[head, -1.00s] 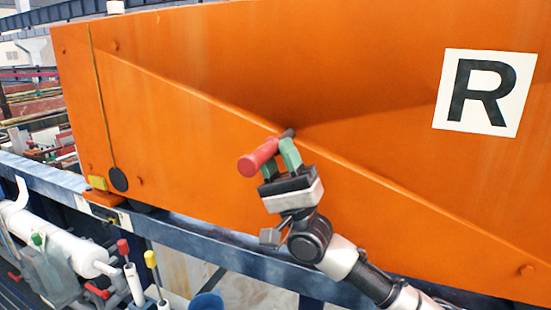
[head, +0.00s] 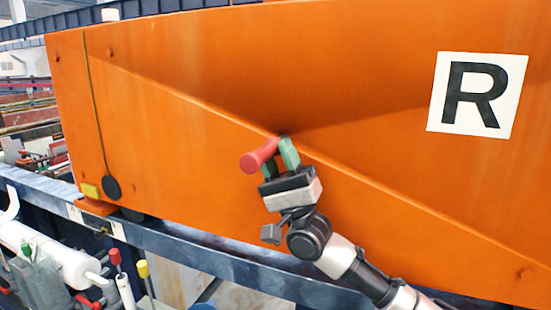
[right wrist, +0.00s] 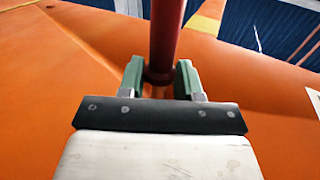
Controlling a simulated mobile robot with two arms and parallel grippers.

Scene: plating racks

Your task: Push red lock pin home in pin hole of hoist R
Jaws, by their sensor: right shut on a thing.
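The red lock pin (head: 259,156) is in my right gripper (head: 279,160), in front of the orange side of hoist R (head: 180,120). Its red handle points left toward the camera. Its dark far end is mostly hidden behind the green fingers. In the right wrist view the red pin (right wrist: 165,40) stands between the two green fingers of the same gripper (right wrist: 160,82), which are shut on it. The pin hole is not visible, and I cannot tell how far the pin is in it. My left gripper is not in view.
A white panel with a black R (head: 478,95) is on the hoist's right side. A blue rail (head: 190,250) runs below the hoist. White cylinders and red and yellow capped rods (head: 143,270) stand at lower left.

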